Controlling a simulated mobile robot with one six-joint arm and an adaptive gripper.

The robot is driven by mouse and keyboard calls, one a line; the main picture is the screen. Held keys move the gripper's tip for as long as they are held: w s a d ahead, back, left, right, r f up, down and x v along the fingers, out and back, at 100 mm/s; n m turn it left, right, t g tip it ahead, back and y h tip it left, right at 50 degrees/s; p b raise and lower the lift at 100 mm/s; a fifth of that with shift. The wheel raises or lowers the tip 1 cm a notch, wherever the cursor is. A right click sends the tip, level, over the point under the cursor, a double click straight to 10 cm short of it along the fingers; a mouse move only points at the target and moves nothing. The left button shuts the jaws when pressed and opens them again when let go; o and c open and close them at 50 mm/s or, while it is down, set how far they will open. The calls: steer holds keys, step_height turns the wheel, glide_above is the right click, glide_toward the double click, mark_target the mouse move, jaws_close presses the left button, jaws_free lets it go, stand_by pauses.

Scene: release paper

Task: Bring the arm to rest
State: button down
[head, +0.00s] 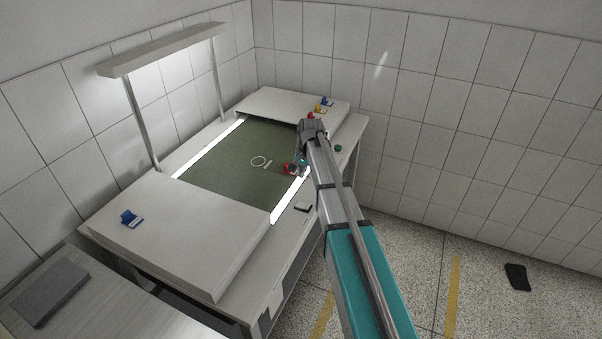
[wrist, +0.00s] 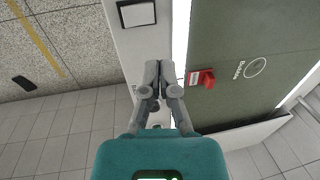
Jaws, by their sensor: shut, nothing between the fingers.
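My gripper (head: 299,163) hangs from the end of my outstretched arm over the right side of the workbench. In the wrist view, my gripper (wrist: 153,66) has its fingers together with nothing between them. It is over the pale bench edge (wrist: 133,48), beside the bright light strip (wrist: 181,30). A red object (wrist: 208,78) with a white label lies on the green mat to the right of the fingertips, apart from them. The red object (head: 289,169) also shows in the head view, partly beside the gripper. My arm hides part of the bench's right side.
The bench holds a green mat (head: 222,165) between two raised white panels. A blue clip (head: 131,218) sits on the near panel; blue, yellow and red clips (head: 319,108) are at the far one. A lamp frame (head: 165,50) stands at left. Floor at right is mostly clear.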

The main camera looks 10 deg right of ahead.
steer(key=shift+r, duration=0.1)
stand_by(0.5)
steer(key=s+a+f+n, duration=0.1)
steer(key=s+a+n, duration=0.1)
steer(key=s, duration=1.2)
steer(key=s+a+n+g+h+b, duration=0.1)
steer(key=s+n, duration=0.4)
steer(key=s, duration=0.9)
steer(key=shift+s+a+f+n+h, duration=0.3)
steer(key=shift+s+a+f, duration=0.05)
steer(key=shift+s+f, duration=0.05)
